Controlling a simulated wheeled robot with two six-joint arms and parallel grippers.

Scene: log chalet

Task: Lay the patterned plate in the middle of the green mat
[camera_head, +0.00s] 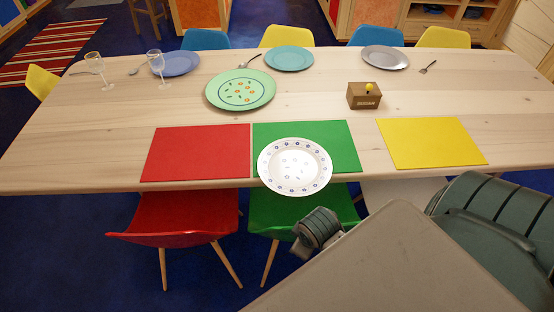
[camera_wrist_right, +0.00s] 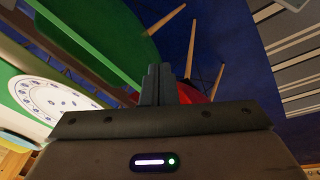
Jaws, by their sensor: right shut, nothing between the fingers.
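The white patterned plate (camera_head: 295,166) lies face up over the front left part of the green mat (camera_head: 338,135). Its front rim reaches past the mat's front edge to the table edge. The plate (camera_wrist_right: 52,101) and the mat also show at the left of the right wrist view. My right gripper (camera_wrist_right: 166,80) is shut and empty, apart from the plate, with the green chair seat beyond it. In the head view my right arm covers the lower right, and its fingertips cannot be made out. My left gripper is not in view.
A red mat (camera_head: 198,152) lies left of the green mat and a yellow mat (camera_head: 431,143) to the right. A green plate (camera_head: 240,90) and a wooden box (camera_head: 364,95) stand behind. Green (camera_head: 285,212) and red (camera_head: 180,215) chairs stand at the front edge.

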